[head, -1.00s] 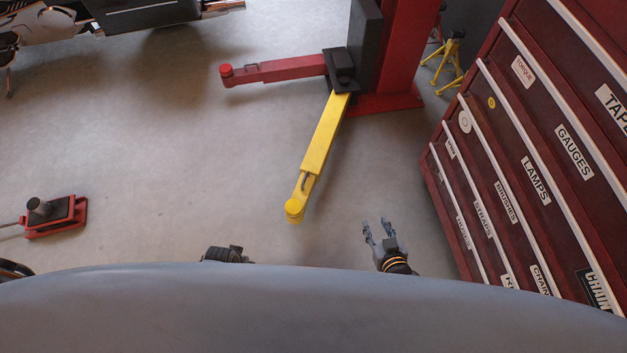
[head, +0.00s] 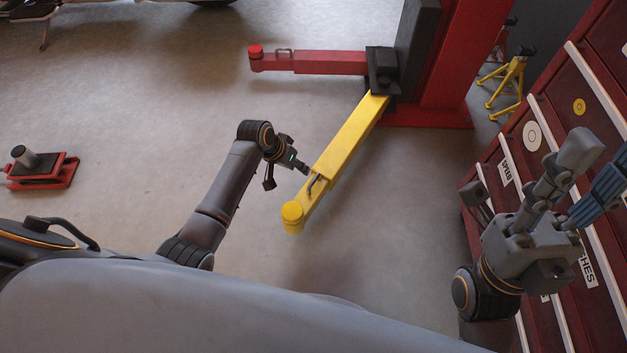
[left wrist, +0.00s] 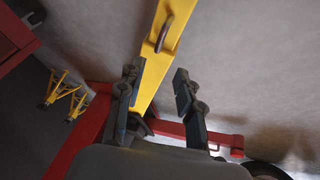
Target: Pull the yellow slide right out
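The yellow slide (head: 303,205), with a round pad at its free end, sticks a little out of the wider yellow outer arm (head: 352,135) of the lift. A small metal loop handle (head: 316,184) stands at the joint; it also shows in the left wrist view (left wrist: 164,32). My left gripper (head: 305,169) is beside the yellow arm, close to the handle. In the left wrist view my left gripper (left wrist: 157,82) has its fingers apart, with yellow arm showing between them and the handle beyond the tips. My right gripper (head: 604,155) is open and empty, raised before the drawers.
The red lift post (head: 445,60) and a second, red arm (head: 320,62) stand behind. A red drawer cabinet (head: 560,110) closes off the right side. Yellow stands (head: 507,85) are behind. A red jack (head: 45,168) is at left. The floor around the slide's end is clear.

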